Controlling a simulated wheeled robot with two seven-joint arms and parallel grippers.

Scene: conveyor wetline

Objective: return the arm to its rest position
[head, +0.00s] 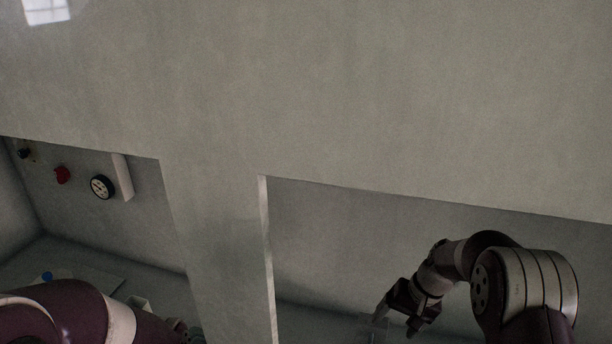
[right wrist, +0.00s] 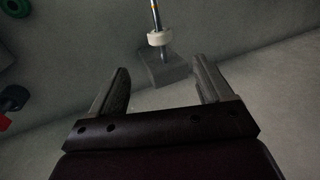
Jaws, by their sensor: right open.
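My right arm comes in at the lower right of the head view, bent, with its gripper (head: 396,324) low and pointing down. In the right wrist view the right gripper (right wrist: 163,92) is open, with its two fingers apart and nothing between them. Beyond the fingertips stands a grey block (right wrist: 168,72) with a thin rod and a white ring (right wrist: 160,38) around the rod. The gripper looks apart from it. My left arm shows at the lower left of the head view; its gripper is not visible.
A large grey panel with a post (head: 215,240) fills much of the head view. Behind it at left are a red knob (head: 62,174), a round black-rimmed dial (head: 102,187) and a white bar (head: 122,177). A green ring (right wrist: 16,7) and a red-and-dark object (right wrist: 12,100) show in the right wrist view.

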